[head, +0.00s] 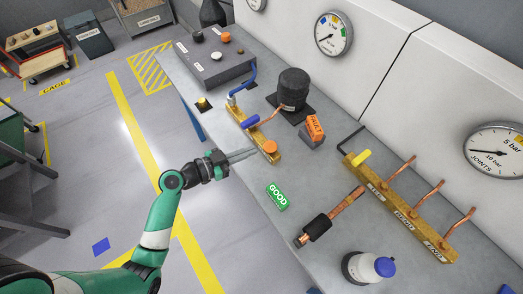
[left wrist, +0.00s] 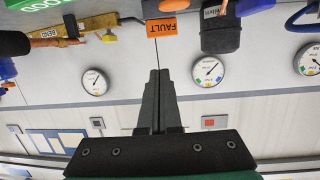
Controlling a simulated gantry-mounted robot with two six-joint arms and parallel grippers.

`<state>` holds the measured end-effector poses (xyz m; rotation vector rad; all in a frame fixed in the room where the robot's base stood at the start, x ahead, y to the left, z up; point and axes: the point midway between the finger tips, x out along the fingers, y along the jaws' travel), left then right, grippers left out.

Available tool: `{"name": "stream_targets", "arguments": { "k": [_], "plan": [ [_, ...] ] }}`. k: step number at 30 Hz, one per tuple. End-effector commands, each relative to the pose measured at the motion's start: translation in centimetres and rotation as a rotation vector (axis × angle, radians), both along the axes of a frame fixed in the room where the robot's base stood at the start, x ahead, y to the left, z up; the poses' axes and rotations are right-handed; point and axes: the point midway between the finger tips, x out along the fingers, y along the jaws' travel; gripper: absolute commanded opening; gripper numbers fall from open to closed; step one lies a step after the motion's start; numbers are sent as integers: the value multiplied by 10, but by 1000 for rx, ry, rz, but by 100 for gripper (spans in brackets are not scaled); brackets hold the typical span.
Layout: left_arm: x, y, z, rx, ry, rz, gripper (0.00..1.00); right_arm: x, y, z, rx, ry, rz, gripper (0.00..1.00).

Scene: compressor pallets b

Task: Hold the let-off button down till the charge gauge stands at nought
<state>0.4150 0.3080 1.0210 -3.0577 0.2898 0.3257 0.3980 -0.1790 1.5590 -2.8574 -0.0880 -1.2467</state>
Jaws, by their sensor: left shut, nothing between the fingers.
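My left gripper (head: 255,153) is shut and empty. Its fingertips are close to the orange knob (head: 269,146) at the near end of a brass block (head: 238,116) with a blue handle; I cannot tell if they touch. It also shows shut in the left wrist view (left wrist: 159,75), which is upside down. No button is legibly labelled as the let-off; a small yellow-and-black piece (head: 203,103) sits at the bench's left edge. A round gauge (head: 333,34) is on the wall behind; its reading is too small to tell. Another gauge (head: 497,149) is marked JOINTS. My right gripper is not in view.
A black cylinder (head: 293,88) and an orange FAULT sign (head: 315,128) stand beyond the brass block. A green GOOD sign (head: 277,197), a copper pipe piece (head: 330,216) and a blue-capped bottle (head: 363,267) are nearer. A grey box with knobs (head: 222,70) is at the back.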

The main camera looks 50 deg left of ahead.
Motion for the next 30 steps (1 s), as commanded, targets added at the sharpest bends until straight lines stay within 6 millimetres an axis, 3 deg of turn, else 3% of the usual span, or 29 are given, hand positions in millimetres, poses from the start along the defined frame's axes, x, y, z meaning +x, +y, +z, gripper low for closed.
{"name": "stream_targets", "arguments": {
  "k": [1, 4, 17, 23, 26, 30],
  "plan": [
    [-13, 10, -6, -20, 26, 39, 0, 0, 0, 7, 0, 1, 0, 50],
    [-23, 22, -12, -31, 41, 79, 0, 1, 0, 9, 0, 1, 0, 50],
    [-19, 24, -15, -25, 38, 83, 0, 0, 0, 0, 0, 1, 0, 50],
    [3, 21, -27, -23, 33, 80, 0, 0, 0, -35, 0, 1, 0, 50],
    [25, 19, -33, -22, 33, 79, 0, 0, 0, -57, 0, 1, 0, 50],
    [55, 15, -31, -26, 38, 79, 0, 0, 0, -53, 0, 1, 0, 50]
  ]
}}
